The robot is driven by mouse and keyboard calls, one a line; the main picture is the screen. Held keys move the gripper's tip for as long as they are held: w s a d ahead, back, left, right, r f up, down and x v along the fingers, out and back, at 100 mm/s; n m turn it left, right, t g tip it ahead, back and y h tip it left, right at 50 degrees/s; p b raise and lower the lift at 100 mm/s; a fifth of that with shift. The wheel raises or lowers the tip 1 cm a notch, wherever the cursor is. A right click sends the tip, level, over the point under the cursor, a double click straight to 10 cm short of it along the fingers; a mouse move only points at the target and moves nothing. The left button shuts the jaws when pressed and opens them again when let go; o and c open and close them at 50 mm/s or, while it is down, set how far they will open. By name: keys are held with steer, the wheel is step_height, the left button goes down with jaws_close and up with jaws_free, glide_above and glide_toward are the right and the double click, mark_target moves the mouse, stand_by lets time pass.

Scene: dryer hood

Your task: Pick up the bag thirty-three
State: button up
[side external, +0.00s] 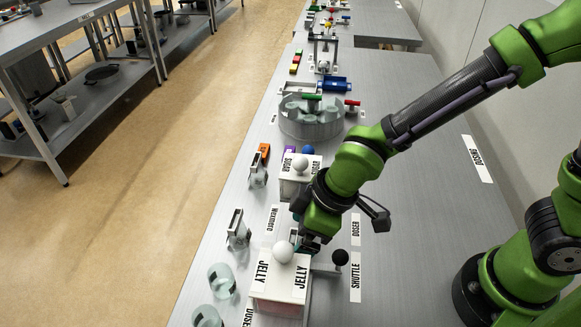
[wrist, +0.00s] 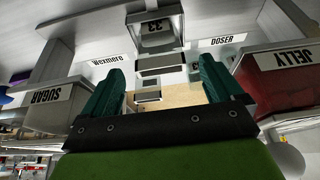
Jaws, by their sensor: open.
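A pale, box-like piece marked 33 (wrist: 153,28) shows at the top middle of the wrist view, ahead of my fingers and apart from them. I cannot tell with certainty which piece this is in the side view; a small clear-and-metal piece (side external: 238,232) stands near the Wexmore label there. My gripper (wrist: 162,75) is open, its two teal fingers spread wide with nothing held between them. In the side view my gripper (side external: 308,238) is low over the table between the SUGAR and JELLY boxes, and its fingertips are mostly hidden.
The white JELLY box (side external: 281,282) stands close in front of my gripper and the SUGAR box (side external: 299,180) behind it. Glass cups (side external: 220,278) stand near the left table edge. A round clear container (side external: 310,122) stands farther back.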

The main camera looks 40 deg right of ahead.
mark_target(293, 241)
steer(key=x, duration=0.5)
steer(key=shift+a, duration=0.1)
steer(key=c, duration=1.1)
